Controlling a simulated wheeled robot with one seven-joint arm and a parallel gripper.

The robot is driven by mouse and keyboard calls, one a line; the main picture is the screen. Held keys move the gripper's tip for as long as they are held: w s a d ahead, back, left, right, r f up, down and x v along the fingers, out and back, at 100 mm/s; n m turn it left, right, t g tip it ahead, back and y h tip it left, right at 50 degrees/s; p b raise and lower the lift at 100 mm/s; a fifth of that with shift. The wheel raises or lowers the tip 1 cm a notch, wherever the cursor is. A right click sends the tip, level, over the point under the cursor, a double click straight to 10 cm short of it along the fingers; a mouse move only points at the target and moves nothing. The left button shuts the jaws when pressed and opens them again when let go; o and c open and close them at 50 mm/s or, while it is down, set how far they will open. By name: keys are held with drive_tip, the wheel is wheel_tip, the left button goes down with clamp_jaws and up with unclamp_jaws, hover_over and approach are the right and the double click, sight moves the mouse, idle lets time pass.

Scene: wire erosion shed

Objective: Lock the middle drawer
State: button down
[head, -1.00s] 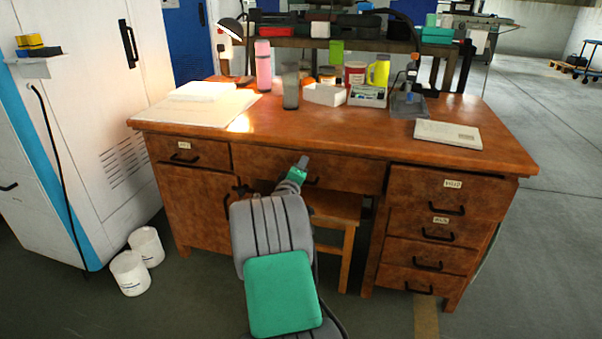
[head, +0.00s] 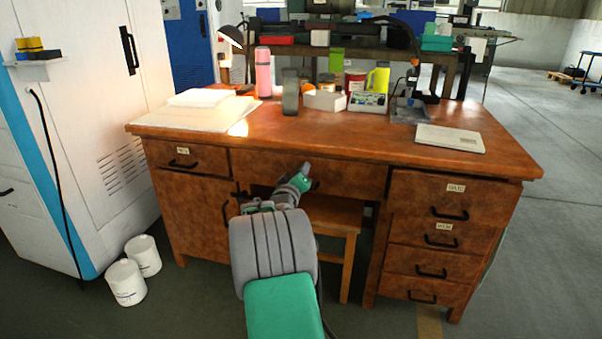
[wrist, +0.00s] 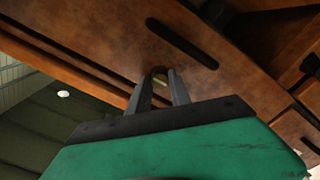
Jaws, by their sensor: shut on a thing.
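The middle drawer (head: 262,166) is the wide brown wooden drawer under the centre of the desk top. It looks closed, and its front also fills much of the wrist view (wrist: 105,48). Its dark bar handle (wrist: 183,43) lies just beyond my fingertips in the wrist view. My gripper (wrist: 160,78) is at the drawer front, shut on a small rounded thing, seemingly a key (wrist: 160,71). The lock itself is hidden behind the fingertips, so I cannot tell how far the key is in or how it is turned. In the head view my gripper (head: 304,169) is small, in front of this drawer.
A wooden stool (head: 335,213) stands under the drawer. Drawers with handles (head: 440,232) are at the right, and a small drawer (head: 185,158) over a cupboard door (head: 190,205) is at the left. Bottles and boxes crowd the desk top's back. White tubs (head: 125,283) stand on the floor.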

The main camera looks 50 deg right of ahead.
drive_tip(key=c, duration=1.2)
unclamp_jaws()
drive_tip(key=p+v, duration=0.2)
drive_tip(key=v, duration=0.5)
drive_tip(key=shift+s+a, duration=0.25)
drive_tip(key=shift+a, duration=0.1)
